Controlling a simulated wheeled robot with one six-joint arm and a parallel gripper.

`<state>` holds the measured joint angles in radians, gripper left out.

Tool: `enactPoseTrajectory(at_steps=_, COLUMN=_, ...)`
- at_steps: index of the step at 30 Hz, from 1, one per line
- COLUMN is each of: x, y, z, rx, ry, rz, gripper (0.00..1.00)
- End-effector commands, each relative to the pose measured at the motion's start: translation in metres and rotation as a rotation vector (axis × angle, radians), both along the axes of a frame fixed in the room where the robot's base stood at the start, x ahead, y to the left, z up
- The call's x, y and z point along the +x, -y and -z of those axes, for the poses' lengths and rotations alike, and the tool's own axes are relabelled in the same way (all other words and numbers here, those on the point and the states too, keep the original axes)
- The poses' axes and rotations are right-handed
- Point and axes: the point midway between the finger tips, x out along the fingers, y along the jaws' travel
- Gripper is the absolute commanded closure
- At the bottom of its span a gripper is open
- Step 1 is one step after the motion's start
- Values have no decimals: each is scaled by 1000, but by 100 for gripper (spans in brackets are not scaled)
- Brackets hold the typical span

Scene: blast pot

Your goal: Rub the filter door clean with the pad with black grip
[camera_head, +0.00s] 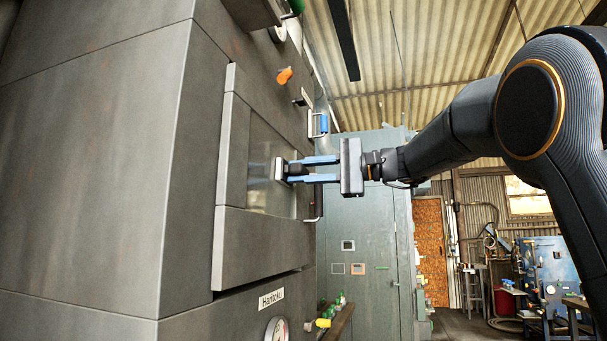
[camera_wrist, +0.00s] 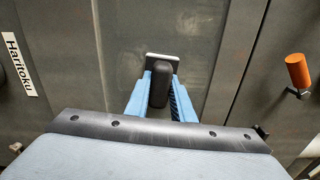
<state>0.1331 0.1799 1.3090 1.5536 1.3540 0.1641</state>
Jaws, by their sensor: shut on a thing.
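The filter door appears to be the grey, framed panel (camera_head: 268,138) in the side of the large dark machine; its surface also fills the middle of the wrist view (camera_wrist: 208,55). Pale, dusty smears show on it around the pad. My gripper (camera_head: 293,171) has its two blue fingers shut on the black grip (camera_wrist: 160,85) of the pad. The pad's pale plate (camera_head: 279,169) faces the panel and looks to be at or very near its surface; I cannot tell whether it touches. The pad's rubbing face is hidden.
An orange knob (camera_head: 284,75) sticks out beside the panel and also shows at right in the wrist view (camera_wrist: 298,70). A blue handle (camera_head: 323,123) and a gauge (camera_head: 276,329) are on the machine. A green cabinet (camera_head: 360,215) stands behind.

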Motion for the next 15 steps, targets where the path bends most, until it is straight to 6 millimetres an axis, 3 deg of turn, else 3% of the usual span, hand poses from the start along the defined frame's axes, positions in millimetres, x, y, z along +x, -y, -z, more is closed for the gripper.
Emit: enactPoseTrajectory(at_steps=15, x=-28, y=-8, z=0, rx=0, ry=2, rz=-2, gripper=100)
